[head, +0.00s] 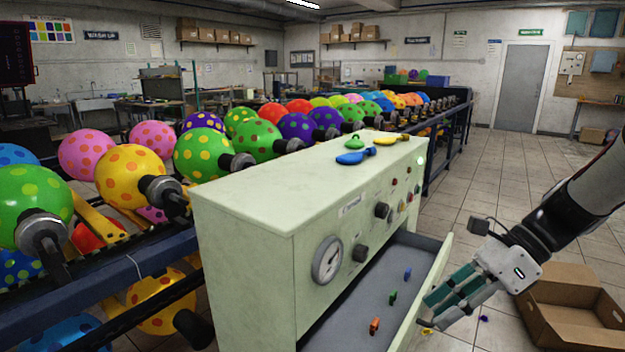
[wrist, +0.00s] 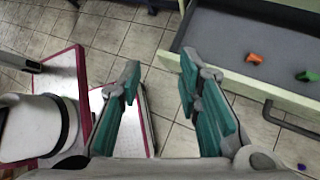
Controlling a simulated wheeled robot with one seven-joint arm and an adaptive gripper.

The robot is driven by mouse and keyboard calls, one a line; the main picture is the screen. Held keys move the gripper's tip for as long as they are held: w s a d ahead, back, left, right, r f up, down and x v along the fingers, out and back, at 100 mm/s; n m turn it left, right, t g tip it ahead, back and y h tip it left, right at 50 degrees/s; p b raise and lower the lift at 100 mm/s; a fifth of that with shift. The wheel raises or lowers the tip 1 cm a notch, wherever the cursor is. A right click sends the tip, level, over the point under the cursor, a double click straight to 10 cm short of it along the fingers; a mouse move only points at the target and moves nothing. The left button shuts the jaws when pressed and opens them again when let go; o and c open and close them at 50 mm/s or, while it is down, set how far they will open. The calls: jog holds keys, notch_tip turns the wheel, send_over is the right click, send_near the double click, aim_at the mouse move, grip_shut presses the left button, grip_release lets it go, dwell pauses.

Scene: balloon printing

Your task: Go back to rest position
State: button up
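My gripper (head: 436,310) is at the lower right in the head view, beside the front edge of the open drawer (head: 440,270). Its fingers point down and to the left.
The pale green machine (head: 250,215) stands left of my gripper. Blue, green and yellow flat balloons (head: 355,157) lie on its top. An open cardboard box (head: 570,310) is on the floor at right. Dotted balloons (head: 130,175) line the rack behind.

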jog(key=s+a+r+n+h, duration=0.2)
jog(key=s+n, duration=0.3)
jog(key=s, duration=0.1)
jog(key=s+a+r+n+h, duration=0.2)
jog(key=s+r+n+h, duration=0.1)
jog(key=s+n, duration=0.3)
jog(key=s+d+n+t+h, duration=0.2)
jog(key=s+n+h, duration=0.2)
jog(key=s+n, duration=0.7)
notch_tip(320, 180, up, 16)
jog(key=t+p, duration=0.2)
jog(key=p, duration=1.3)
jog(key=shift+r+t, duration=0.15)
jog(key=shift+t, duration=0.15)
jog(key=shift+w+d, duration=0.1)
